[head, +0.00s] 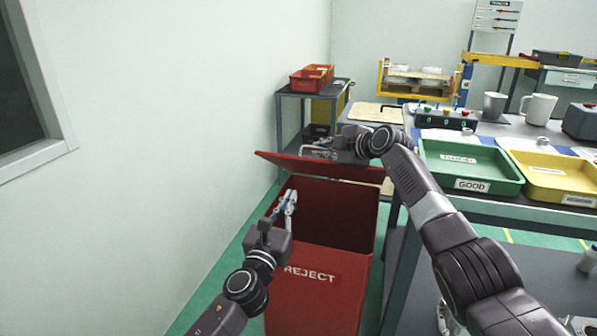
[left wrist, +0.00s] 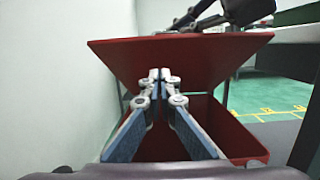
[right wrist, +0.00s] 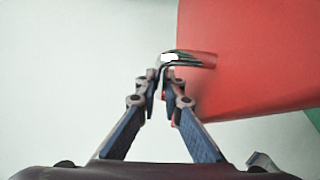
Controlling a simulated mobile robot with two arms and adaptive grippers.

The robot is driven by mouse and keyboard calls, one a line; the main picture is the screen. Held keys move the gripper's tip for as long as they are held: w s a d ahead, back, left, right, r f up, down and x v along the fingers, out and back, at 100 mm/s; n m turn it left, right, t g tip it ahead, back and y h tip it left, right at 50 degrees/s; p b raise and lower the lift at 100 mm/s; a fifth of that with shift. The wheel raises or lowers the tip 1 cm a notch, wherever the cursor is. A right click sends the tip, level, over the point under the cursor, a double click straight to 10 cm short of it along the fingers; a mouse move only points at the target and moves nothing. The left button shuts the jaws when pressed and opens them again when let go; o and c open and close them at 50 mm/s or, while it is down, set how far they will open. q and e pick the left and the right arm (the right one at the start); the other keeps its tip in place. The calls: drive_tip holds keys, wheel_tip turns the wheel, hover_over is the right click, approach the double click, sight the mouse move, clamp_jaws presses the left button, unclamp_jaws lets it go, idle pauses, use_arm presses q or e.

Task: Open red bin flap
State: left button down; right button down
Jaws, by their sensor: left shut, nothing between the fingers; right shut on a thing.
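The red bin (head: 318,285) marked REJECT stands beside the wall. Its red flap (head: 345,171) is raised, tilted, with the bin's mouth open below it; the flap also shows in the left wrist view (left wrist: 120,60). My right gripper (head: 312,151) is shut on the flap's metal handle, which shows clearly in the right wrist view (right wrist: 190,58). My left gripper (head: 290,195) is shut and empty at the left side of the bin's opening, below the flap. In the left wrist view its fingertips (left wrist: 160,76) stand in front of the flap; I cannot tell whether they touch it.
A workbench to the right carries a green tray (head: 472,185) marked GOOD, a yellow tray (head: 545,196), a button box (head: 443,118) and mugs (head: 538,109). A red crate (head: 311,77) sits on a grey stand behind the bin. The white wall (head: 200,130) is close on the left.

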sight(303, 161)
drive_tip(key=shift+r, duration=0.1)
use_arm(q)
drive_tip(key=w+r, duration=0.1)
drive_tip(key=w, duration=0.1)
drive_tip(key=w+d+r, duration=0.1)
drive_tip(key=w, duration=0.1)
drive_tip(key=w+d+r, duration=0.1)
drive_tip(key=w, duration=0.2)
drive_tip(key=shift+d+r, duration=0.15)
drive_tip(key=shift+w+d+r, duration=0.1)
drive_tip(key=shift+w+r, duration=0.15)
drive_tip(key=shift+r, duration=0.15)
drive_tip(key=shift+r, duration=0.1)
